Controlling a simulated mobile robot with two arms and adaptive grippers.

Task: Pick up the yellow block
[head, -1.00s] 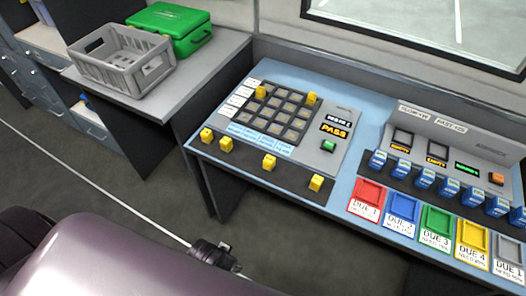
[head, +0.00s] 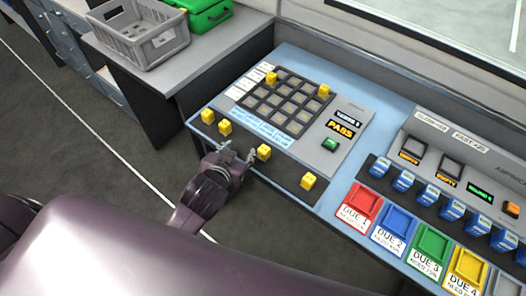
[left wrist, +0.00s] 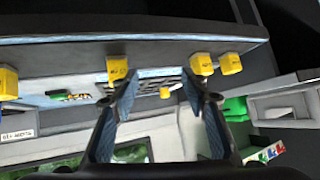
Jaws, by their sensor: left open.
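Several yellow blocks stand on the dark front strip of the console: one at the left end (head: 208,115), one beside it (head: 225,127), one near the middle (head: 264,152) and one to the right (head: 308,181). Two more yellow blocks sit on the button grid, at its left (head: 271,78) and right (head: 323,90) corners. My left gripper (head: 238,152) is open and empty at the console's front edge, just left of the middle block. In the left wrist view that block (left wrist: 117,68) shows by the left finger. The right gripper is not seen.
The grid panel (head: 343,118) has a green button (head: 330,144). Coloured trays, the first one red (head: 358,203), and several blue blocks (head: 404,180) lie to the right. A grey crate (head: 140,40) and green case (head: 208,13) stand on the left counter. Open floor lies before the console.

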